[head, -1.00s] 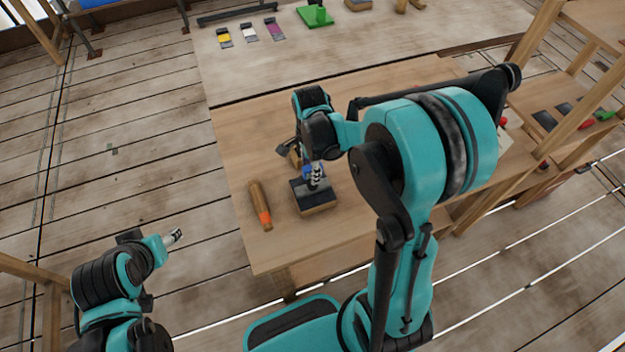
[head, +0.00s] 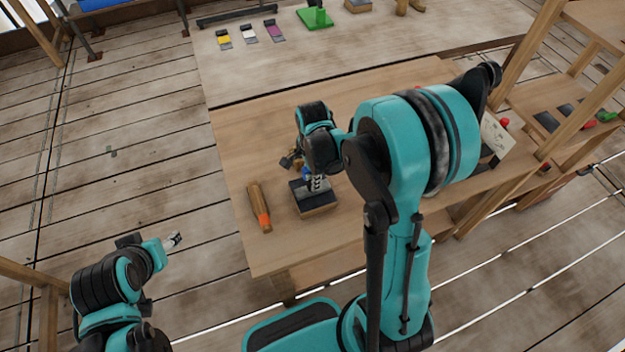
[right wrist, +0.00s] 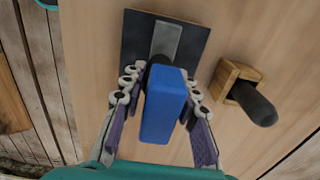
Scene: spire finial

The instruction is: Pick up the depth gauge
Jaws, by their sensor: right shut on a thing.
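The depth gauge appears to be the blue-bodied tool (right wrist: 163,108) in the right wrist view, with a dark part and a grey metal strip at its far end. A little of its blue (head: 306,174) shows in the head view beside my fingers. My right gripper (right wrist: 160,92) is shut on it, one finger on each side. I cannot tell whether the gauge still touches this block. My left gripper (head: 174,241) is over the floor, away from the table, its jaws too small to read.
A brown tool with an orange end (head: 258,207) lies left of the block on the wooden table (head: 240,135). A wooden block with a dark handle (right wrist: 250,95) stands close by on the right in the wrist view. The table's far left is clear.

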